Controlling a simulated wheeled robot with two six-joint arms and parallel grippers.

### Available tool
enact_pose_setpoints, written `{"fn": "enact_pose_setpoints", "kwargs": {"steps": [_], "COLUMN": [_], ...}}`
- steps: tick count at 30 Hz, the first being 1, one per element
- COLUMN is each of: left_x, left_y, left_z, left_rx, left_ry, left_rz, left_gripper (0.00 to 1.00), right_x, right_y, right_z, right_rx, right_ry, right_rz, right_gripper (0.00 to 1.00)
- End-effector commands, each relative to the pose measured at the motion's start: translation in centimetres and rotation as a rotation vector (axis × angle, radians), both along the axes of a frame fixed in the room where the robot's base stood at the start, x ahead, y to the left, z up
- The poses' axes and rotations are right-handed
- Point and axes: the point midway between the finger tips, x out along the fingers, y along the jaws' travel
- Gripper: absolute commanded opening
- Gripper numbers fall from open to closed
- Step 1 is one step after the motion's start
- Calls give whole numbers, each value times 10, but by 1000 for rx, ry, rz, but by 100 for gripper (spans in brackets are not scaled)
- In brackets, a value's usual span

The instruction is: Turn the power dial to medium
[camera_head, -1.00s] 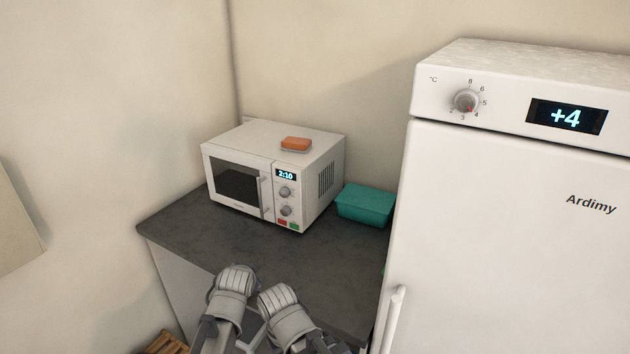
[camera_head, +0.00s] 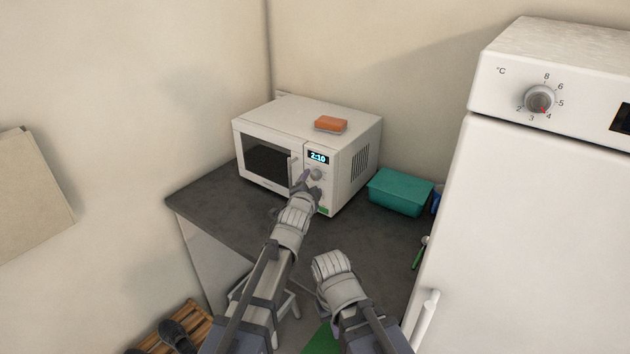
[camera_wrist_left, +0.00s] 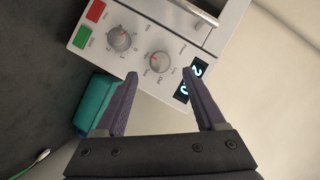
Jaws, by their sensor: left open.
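The white microwave (camera_head: 268,128) stands on the dark counter, with a lit display (camera_head: 318,157) reading 2:10. Its panel has two round grey dials with red marks. The upper dial (camera_head: 316,174) also shows in the left wrist view (camera_wrist_left: 159,63). The lower dial (camera_wrist_left: 121,39), beside the red and green buttons, is covered by my left gripper in the head view. My right gripper (camera_head: 332,266) hangs over the counter front, fingers hidden.
An orange sponge-like block (camera_head: 331,124) lies on the microwave. A teal container (camera_head: 400,192) stands right of it on the counter (camera_head: 215,196). A white fridge (camera_head: 540,230) with its own dial (camera_head: 539,99) bounds the right side. A wooden rack with shoes (camera_head: 180,332) is at lower left.

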Motion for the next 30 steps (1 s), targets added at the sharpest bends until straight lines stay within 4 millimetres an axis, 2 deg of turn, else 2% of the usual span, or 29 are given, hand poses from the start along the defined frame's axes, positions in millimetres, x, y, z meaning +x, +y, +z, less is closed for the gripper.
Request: {"fn": "enact_pose_setpoints", "kwargs": {"steps": [1,7,17,30], "left_x": [13,39,42,42], "left_y": [-2,-8,-8,-8], "left_z": [-4,-9,-9,-9], "left_rx": [0,1,0,0], "left_ry": [0,0,0,0], "left_rz": [0,0,0,0], "left_gripper": [72,72,72,22], "right_x": [0,0,0,0], "right_y": [0,0,0,0], "right_z": [-4,-9,-9,-9], "right_rx": [0,0,0,0], "right_ry": [0,0,0,0], "right_rz": [0,0,0,0], "right_gripper": [0,0,0,0]}}
